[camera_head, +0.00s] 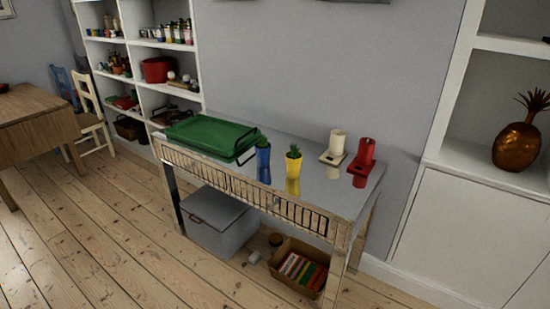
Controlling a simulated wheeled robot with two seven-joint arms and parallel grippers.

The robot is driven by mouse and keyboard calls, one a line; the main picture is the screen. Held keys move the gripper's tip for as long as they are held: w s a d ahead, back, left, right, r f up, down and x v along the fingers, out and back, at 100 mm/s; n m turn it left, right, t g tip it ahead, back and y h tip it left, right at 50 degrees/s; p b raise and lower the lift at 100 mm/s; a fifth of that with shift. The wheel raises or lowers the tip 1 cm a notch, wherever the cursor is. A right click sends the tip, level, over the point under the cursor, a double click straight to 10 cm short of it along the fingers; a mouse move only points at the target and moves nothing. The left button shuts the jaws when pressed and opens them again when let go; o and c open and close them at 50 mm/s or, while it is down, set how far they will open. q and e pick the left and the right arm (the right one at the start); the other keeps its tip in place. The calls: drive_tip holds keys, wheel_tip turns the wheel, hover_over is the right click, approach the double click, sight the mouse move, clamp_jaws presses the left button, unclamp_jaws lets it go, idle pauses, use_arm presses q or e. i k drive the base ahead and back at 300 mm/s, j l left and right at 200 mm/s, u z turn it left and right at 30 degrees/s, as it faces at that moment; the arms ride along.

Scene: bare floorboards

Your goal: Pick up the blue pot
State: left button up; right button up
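The blue pot (263,164) is a small upright pot with a green plant in it. It stands near the front edge of the narrow side table (229,175), just right of a green tray (206,135). A similar yellow pot (293,165) with a green plant stands a little to its right. Neither of my grippers shows in the head view, and nothing touches the blue pot.
A cream candle holder (335,149) and a red one (362,162) stand on the table's right part. Below are a grey box (215,222) and a crate of books (299,268). Shelves flank the table. The floorboards (100,240) in front are clear.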

sight(262, 148)
drive_tip(key=i+u, duration=0.3)
drive_tip(key=i, duration=0.15)
drive_tip(key=i+l+u, duration=0.25)
drive_tip(key=i, duration=0.25)
drive_tip(key=i+l+u, duration=0.1)
drive_tip(key=i+u, duration=0.2)
drive_tip(key=i, duration=0.15)
drive_tip(key=i+l+u, duration=0.3)
drive_tip(key=i+l, duration=0.05)
drive_tip(key=i, duration=0.05)
